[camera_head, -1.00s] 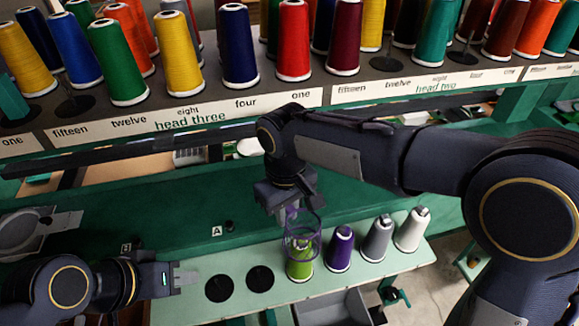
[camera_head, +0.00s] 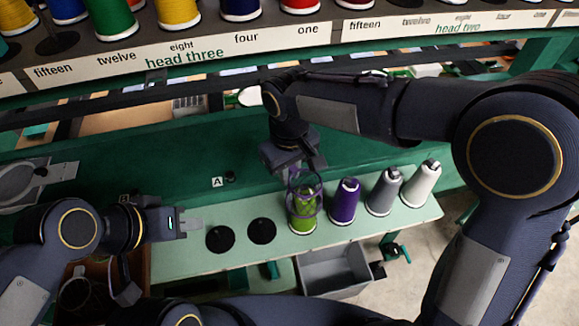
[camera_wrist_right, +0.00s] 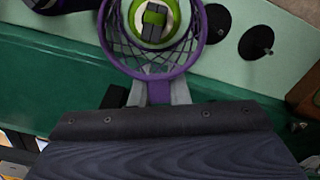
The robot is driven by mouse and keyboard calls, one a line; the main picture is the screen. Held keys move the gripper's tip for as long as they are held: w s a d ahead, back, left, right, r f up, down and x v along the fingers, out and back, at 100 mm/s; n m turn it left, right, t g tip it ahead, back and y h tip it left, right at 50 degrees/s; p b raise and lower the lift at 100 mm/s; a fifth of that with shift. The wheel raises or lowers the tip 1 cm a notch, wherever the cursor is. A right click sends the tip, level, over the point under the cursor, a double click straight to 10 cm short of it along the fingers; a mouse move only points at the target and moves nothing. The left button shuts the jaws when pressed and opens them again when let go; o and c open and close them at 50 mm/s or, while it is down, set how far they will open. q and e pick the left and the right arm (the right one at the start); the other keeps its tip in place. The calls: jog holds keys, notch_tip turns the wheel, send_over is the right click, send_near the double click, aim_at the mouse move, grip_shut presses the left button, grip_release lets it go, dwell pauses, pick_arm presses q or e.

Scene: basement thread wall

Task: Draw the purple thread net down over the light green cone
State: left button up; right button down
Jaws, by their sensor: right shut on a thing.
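The light green cone (camera_head: 302,224) stands upright on the pale green shelf, at the left end of the row of cones. The purple thread net (camera_head: 291,186) hangs around its upper part, with the rim above the cone's top. My right gripper (camera_head: 297,167) is shut on the net's rim, just behind and above the cone. In the right wrist view the purple rim (camera_wrist_right: 200,45) encircles the light green cone (camera_wrist_right: 169,33), whose grey-capped top shows inside it. My left gripper (camera_head: 190,225) is left of the shelf's black discs, apart from the net; its fingers are too small to judge.
A purple cone (camera_head: 345,203), a grey cone (camera_head: 383,192) and a white cone (camera_head: 422,183) stand close to the right. Two empty black discs (camera_head: 220,239) lie to the left. A grey bin (camera_head: 333,270) is below the shelf's front edge (camera_head: 255,262).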

jog(key=shift+f+b, duration=2.8)
jog(key=shift+f, duration=1.55)
jog(key=shift+f, duration=0.35)
jog(key=c, duration=1.3)
grip_release()
jog(key=shift+r, duration=0.1)
